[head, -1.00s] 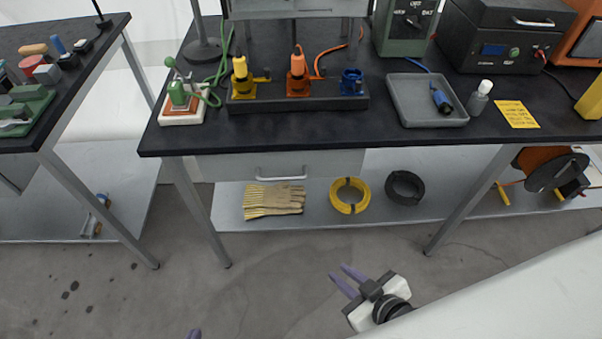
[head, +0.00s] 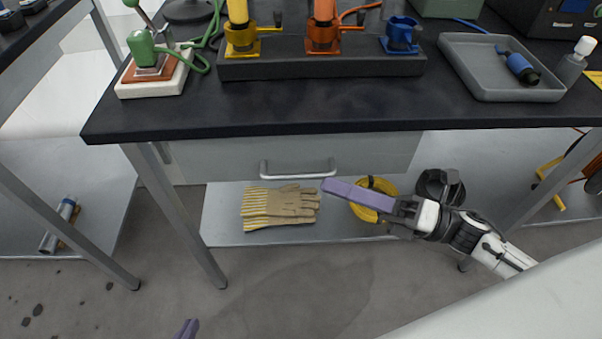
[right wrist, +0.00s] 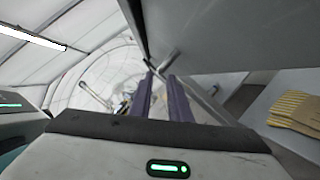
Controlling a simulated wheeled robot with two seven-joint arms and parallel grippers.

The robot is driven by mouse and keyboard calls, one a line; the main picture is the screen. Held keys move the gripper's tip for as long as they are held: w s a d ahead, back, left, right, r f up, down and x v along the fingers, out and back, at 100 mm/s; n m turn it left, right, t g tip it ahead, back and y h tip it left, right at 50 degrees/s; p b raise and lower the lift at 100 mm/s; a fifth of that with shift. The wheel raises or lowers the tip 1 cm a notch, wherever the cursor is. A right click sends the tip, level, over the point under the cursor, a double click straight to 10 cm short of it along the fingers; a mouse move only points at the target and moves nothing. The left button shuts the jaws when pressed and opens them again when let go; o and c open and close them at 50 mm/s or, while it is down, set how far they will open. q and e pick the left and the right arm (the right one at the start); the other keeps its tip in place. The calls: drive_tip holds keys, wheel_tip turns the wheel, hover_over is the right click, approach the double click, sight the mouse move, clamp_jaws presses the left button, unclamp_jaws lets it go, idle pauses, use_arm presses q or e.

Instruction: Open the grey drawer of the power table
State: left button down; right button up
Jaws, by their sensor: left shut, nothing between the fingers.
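The power table's grey drawer (head: 215,160) sits under the black tabletop, its front closed. Its silver bar handle (head: 298,173) is at the middle of the front. My right gripper (head: 327,186) is just right of and slightly below the handle's right end, fingers pointing left. In the right wrist view its two purple fingers (right wrist: 161,82) are apart with nothing between them, and the handle (right wrist: 168,62) shows just beyond the tips. I cannot tell whether they touch it. My left gripper (head: 187,329) shows only a purple tip at the bottom edge; it is shut and empty.
Work gloves (head: 280,207) and a yellow coil (head: 373,200) lie on the lower shelf (head: 225,228) below the drawer. Table legs (head: 180,215) stand on both sides. A dark connector block (head: 320,58) and grey tray (head: 500,92) are on the tabletop. The floor in front is clear.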

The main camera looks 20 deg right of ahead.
sight(302, 174)
drive_tip(key=x, duration=0.7)
clamp_jaws()
